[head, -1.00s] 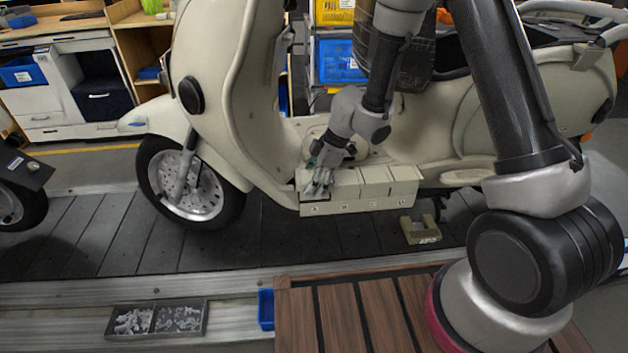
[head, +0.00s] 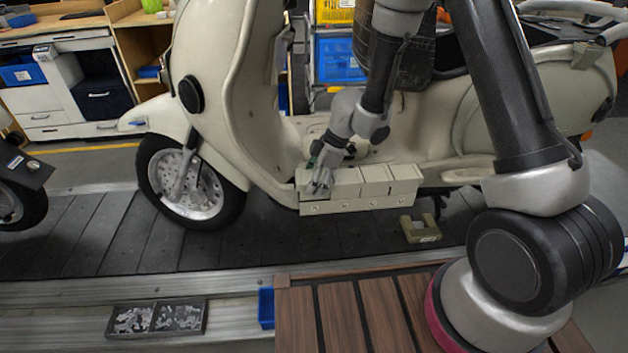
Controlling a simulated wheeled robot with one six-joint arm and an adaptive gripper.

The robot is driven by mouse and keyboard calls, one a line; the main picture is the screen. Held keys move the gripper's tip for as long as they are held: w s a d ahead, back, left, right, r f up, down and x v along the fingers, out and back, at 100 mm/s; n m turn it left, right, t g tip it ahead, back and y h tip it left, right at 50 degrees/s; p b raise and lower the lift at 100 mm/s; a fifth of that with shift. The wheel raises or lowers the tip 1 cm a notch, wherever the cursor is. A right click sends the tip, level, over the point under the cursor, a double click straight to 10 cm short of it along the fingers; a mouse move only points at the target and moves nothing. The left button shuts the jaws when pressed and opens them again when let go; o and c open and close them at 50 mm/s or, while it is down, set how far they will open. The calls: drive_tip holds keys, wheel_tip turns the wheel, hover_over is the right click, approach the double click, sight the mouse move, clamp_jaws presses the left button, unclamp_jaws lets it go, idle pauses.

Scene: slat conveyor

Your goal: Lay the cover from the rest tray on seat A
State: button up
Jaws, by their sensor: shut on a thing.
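A row of cream box seats (head: 345,205) sits along the scooter's footboard, with small round marks on the front too small to read. My gripper (head: 321,187) points down at the left end of the row, shut on a small pale piece that I take to be the cover. The fingers hide most of it, so I cannot tell whether it touches the seat below. The blocks to the right (head: 375,178) have flat, closed tops. I cannot tell which part is the rest tray or which seat is A.
The cream scooter (head: 232,100) stands on the dark slat conveyor (head: 110,240), its leg shield left of my gripper. An olive U-shaped piece (head: 422,237) lies on the slats. A two-part parts tray (head: 156,321) and a blue bin (head: 266,308) are in front.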

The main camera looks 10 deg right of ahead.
drive_tip(key=o, duration=1.1)
drive_tip(key=shift+w, duration=0.1)
drive_tip(key=shift+w+r, duration=0.1)
drive_tip(key=shift+w, duration=0.05)
